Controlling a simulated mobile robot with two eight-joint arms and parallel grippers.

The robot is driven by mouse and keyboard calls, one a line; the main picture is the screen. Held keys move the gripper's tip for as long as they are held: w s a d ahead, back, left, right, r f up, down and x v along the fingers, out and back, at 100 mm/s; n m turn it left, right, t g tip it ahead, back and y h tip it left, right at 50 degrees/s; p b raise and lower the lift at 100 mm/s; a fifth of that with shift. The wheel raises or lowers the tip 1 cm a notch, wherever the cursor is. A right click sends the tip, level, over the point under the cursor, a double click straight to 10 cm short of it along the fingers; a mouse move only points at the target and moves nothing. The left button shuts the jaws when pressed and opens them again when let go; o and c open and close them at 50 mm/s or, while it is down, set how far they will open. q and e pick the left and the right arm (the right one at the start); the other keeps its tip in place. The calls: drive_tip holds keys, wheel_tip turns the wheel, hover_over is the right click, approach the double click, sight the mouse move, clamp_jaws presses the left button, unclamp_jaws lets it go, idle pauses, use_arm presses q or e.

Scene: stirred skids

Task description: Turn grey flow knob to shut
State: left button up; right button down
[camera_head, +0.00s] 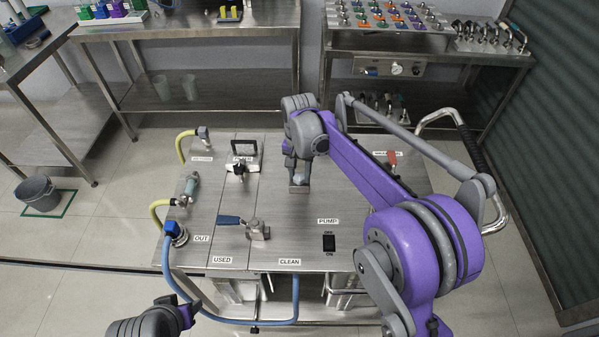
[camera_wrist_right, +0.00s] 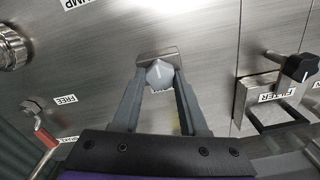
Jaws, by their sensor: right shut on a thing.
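The grey flow knob (camera_wrist_right: 160,73) shows in the right wrist view, with a pale pointer mark on its face. It sits in front of a small metal bracket (camera_wrist_right: 157,54) on the steel skid top. My right gripper (camera_wrist_right: 160,88) is shut on the knob, one finger on each side. In the head view my right gripper (camera_head: 299,176) points down at the middle of the skid, and it hides the knob there. A label below the knob is mostly hidden between the fingers. A part of my left arm shows at the bottom left of the head view, its fingers out of view.
On the skid (camera_head: 290,235) stand a black filter handle (camera_head: 244,148), a blue lever valve (camera_head: 231,220), a pump switch (camera_head: 329,243) and a red lever (camera_head: 392,158). A blue hose (camera_head: 235,321) loops along the front. Steel benches stand behind.

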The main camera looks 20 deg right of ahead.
idle(0.4)
drive_tip(key=shift+c, duration=2.2)
unclamp_jaws()
drive_tip(key=shift+r, duration=0.1)
wheel_tip(320, 180, up, 11)
drive_tip(key=shift+f+p, duration=0.2)
drive_tip(key=shift+p, duration=0.25)
